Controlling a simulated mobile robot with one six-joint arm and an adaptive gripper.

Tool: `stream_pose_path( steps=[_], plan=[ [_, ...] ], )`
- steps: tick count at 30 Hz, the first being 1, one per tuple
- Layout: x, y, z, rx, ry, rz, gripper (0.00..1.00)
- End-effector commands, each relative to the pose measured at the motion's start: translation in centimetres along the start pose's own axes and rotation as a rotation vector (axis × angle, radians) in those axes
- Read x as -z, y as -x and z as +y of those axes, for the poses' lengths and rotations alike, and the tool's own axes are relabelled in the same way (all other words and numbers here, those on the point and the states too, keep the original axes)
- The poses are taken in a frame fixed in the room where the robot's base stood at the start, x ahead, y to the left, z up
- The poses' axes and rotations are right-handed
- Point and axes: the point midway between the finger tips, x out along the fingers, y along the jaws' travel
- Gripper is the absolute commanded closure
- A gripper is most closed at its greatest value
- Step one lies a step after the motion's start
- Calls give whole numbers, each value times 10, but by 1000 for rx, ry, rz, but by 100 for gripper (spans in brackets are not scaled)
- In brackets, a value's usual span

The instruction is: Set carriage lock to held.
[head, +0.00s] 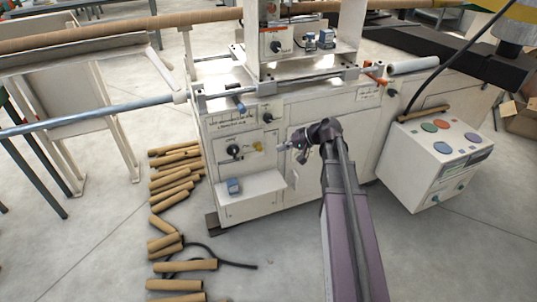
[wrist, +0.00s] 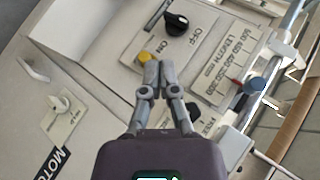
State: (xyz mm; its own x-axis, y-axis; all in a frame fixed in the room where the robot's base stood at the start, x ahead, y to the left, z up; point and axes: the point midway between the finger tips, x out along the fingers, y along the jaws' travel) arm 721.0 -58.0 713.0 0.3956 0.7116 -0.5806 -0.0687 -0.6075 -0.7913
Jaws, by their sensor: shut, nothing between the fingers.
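A plate lettered FREE (wrist: 207,126) lies on the machine front, just right of my gripper in the wrist view. This may be the carriage lock; its other lettering is hidden by my gripper. In the head view a dark knob (head: 267,117) sits on a small plate at about that place, but its setting is too small to read. My gripper (wrist: 152,72) is shut and empty, its fingertips together over the panel near the yellow knob (wrist: 144,56). In the head view my gripper (head: 281,147) is in front of the cabinet, below and right of the dark knob.
A black ON/OFF knob (wrist: 176,22) is above the yellow one. A LENGTH scale (wrist: 226,70) has a blue-ended lever (wrist: 254,85). A white knob (wrist: 60,103) is beside MOTOR lettering. A shelf (head: 248,188) juts out below; cardboard tubes (head: 175,178) lie on the floor at left.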

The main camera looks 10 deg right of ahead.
Motion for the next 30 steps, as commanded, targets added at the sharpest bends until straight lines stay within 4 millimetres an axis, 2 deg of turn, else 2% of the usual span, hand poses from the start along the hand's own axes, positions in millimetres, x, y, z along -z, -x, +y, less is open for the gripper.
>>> stream_pose_path(
  steps=[1, 18, 24, 30],
  plan=[
    [6, -5, 12, 20, -6, 15, 100],
    [60, -1, 72, 255, -61, 172, 100],
    [74, 5, 88, 318, -74, 218, 100],
    [81, 10, 94, 348, -80, 241, 100]
  ],
)
